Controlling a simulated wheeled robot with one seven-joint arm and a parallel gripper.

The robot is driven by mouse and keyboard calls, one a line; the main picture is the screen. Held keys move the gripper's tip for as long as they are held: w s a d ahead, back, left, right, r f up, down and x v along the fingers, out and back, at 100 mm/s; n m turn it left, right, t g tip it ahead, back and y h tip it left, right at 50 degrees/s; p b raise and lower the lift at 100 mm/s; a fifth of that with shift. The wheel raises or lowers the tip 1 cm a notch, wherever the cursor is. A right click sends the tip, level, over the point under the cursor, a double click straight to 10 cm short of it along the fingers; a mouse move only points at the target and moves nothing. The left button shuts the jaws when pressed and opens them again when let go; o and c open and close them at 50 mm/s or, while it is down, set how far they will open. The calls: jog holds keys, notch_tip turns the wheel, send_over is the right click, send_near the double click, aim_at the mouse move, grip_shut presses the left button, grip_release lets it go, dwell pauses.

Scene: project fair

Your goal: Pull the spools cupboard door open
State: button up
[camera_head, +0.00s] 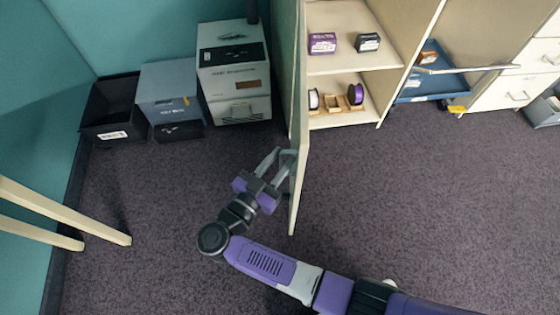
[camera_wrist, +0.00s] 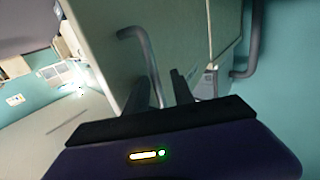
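The spools cupboard (camera_head: 345,75) stands at the top middle of the head view with its shelves exposed. Its door (camera_head: 298,120) is swung well out and seen nearly edge-on. My gripper (camera_head: 279,158) is at the door's left, outer face, near its free end. In the wrist view, a grey bent handle (camera_wrist: 142,50) stands out from the pale green door panel (camera_wrist: 95,30) and runs down towards my fingers (camera_wrist: 162,92). The fingers are apart, with the handle's lower part close to the left one. I cannot tell whether they touch it.
Boxes (camera_head: 232,70) and a black bin (camera_head: 112,105) stand along the wall at left. Pale wooden legs (camera_head: 60,207) reach in at left. Spools (camera_head: 356,94) sit on the lower shelf. A blue tray (camera_head: 430,82) is at right. The carpet (camera_head: 430,190) right of the door is clear.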

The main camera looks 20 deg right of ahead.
jog(key=shift+s+f, duration=0.2)
jog(key=shift+f, duration=0.05)
jog(key=v, duration=0.8)
jog(key=shift+b, duration=0.4)
jog(key=shift+w, duration=0.1)
